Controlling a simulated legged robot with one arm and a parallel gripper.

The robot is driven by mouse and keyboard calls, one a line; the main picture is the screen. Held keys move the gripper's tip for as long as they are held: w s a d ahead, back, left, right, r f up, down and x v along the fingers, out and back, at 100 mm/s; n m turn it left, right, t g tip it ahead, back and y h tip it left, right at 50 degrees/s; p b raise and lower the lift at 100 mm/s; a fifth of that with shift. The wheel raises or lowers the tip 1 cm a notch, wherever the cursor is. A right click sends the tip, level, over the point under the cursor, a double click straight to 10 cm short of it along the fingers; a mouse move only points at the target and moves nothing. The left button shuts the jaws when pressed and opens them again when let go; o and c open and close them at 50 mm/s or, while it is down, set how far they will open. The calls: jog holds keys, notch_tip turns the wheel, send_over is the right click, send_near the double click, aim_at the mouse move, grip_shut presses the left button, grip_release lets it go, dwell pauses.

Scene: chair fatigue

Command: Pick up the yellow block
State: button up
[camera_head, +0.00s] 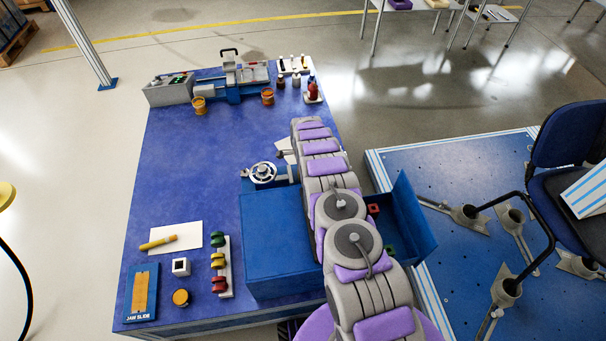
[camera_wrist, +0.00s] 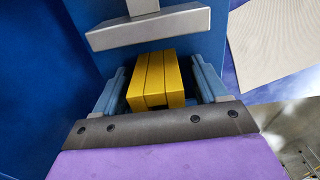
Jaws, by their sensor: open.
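The yellow block (camera_wrist: 157,78), grooved into strips along its length, shows in the wrist view between the two blue fingers of my gripper (camera_wrist: 161,86). The fingers are open, one on each side of the block. A thin gap shows on the right; whether the left finger touches it I cannot tell. In the head view, my arm reaches over the blue table (camera_head: 195,170), and I cannot make out the block or the gripper.
A grey T-shaped bar (camera_wrist: 150,28) lies just beyond the block. A handwheel (camera_head: 263,173) sits left of the arm. Cups and a machine (camera_head: 240,83) occupy the far end. The table's middle left is clear.

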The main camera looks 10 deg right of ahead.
jog(key=shift+a+r, duration=0.1)
grip_shut()
dwell(0.5)
